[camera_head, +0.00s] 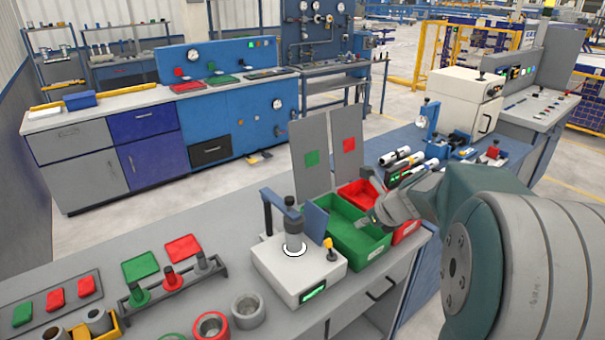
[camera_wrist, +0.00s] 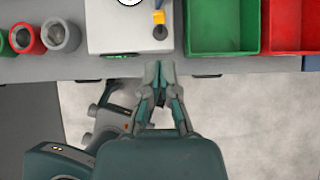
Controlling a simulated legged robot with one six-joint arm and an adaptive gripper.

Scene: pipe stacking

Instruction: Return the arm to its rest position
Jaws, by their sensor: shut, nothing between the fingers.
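My gripper (camera_wrist: 160,68) shows in the wrist view with its two fingers together and nothing between them. It lies over the front edge of the workbench, in front of the white test device (camera_wrist: 110,30). In the head view my gripper (camera_head: 370,221) shows in front of the green bin (camera_head: 345,236), partly hidden by my own arm at the right. The white test device also shows in the head view (camera_head: 285,275), with a grey upright cylinder (camera_head: 294,222) on it. I cannot tell the gripper's exact height above the bench.
A red bin (camera_head: 405,233) stands beside the green one, with two grey panels (camera_head: 310,158) behind. Several pipe rings (camera_head: 247,311) and a rack of short pipes (camera_head: 172,281) are at the left of the bench. The floor in front of the bench (camera_wrist: 245,120) is clear.

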